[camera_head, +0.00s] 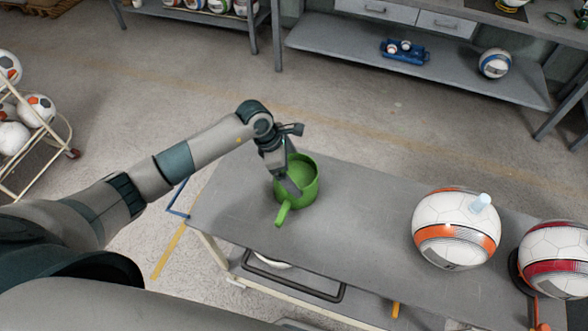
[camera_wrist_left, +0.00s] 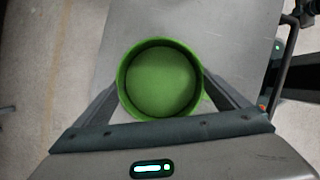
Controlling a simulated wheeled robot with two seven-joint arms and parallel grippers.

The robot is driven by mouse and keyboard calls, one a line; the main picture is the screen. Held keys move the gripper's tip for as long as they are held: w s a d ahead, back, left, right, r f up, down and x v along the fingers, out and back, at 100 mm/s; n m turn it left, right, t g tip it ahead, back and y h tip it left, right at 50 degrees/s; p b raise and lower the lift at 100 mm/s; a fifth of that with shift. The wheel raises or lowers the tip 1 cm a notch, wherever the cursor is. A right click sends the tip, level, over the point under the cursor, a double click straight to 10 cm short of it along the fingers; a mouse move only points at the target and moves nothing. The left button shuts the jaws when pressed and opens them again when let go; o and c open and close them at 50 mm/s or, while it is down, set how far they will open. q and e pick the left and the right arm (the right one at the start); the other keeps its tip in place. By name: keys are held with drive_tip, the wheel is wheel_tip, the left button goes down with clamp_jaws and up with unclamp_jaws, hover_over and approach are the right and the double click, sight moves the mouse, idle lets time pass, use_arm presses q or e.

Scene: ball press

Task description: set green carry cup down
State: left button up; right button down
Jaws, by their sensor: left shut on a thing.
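The green carry cup (camera_head: 304,174) is at the left end of the grey table (camera_head: 365,200), with its handle pointing toward the front. My left gripper (camera_head: 292,188) reaches down to the cup and is shut on it. In the left wrist view the round green cup (camera_wrist_left: 160,80) sits between the two fingers of my left gripper (camera_wrist_left: 160,95), and its inside looks empty. I cannot tell whether the cup's base touches the table. My right gripper is not in view.
A white and red ball (camera_head: 556,259) is at the far right. The tabletop between cup and balls is clear. A ball rack (camera_head: 40,140) stands at left.

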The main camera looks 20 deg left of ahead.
use_arm(q)
drive_tip(key=o, duration=1.1)
drive_tip(key=shift+f, duration=0.1)
drive_tip(key=shift+r, duration=0.2)
drive_tip(key=shift+b+v, duration=2)
drive_tip(key=shift+v, duration=3.95)
